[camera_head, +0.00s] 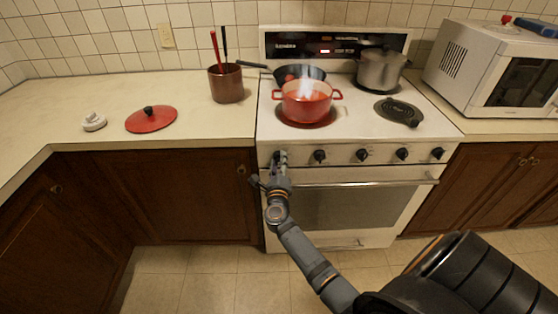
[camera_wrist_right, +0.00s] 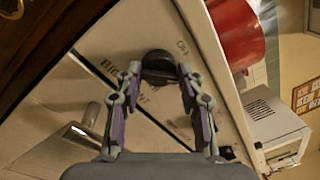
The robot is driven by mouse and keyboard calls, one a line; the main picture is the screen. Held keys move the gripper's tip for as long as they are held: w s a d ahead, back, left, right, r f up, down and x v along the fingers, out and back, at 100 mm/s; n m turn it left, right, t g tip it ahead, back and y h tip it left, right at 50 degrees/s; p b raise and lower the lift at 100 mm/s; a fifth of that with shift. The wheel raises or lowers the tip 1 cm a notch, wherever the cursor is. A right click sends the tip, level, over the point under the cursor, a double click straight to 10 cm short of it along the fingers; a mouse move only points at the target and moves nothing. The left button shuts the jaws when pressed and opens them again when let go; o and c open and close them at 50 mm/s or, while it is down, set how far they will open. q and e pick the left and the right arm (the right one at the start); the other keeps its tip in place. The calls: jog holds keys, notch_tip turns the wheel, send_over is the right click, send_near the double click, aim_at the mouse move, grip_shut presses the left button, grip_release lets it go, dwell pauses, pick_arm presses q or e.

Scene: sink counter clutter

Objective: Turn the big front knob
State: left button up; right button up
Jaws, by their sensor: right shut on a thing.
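The big front knob (camera_wrist_right: 158,68) is black and round on the white stove front, with printed lettering around it in the right wrist view. My right gripper (camera_wrist_right: 158,75) has its two fingers on either side of the knob, shut on it. In the head view my right gripper (camera_head: 279,160) is at the left end of the stove's front panel and hides this knob. Several other black knobs (camera_head: 362,155) sit in a row to its right. My left gripper is not in view.
A red pot (camera_head: 306,112) steams on the front left burner, with a dark pan (camera_head: 312,74) behind it. A steel pot (camera_head: 381,70) stands at the back right. The oven handle (camera_head: 365,183) runs below the knobs.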

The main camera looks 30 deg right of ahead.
dwell(0.5)
jog(key=o, duration=1.1)
jog(key=shift+w, duration=0.1)
jog(key=shift+o, duration=0.2)
jog(key=v, duration=1.2)
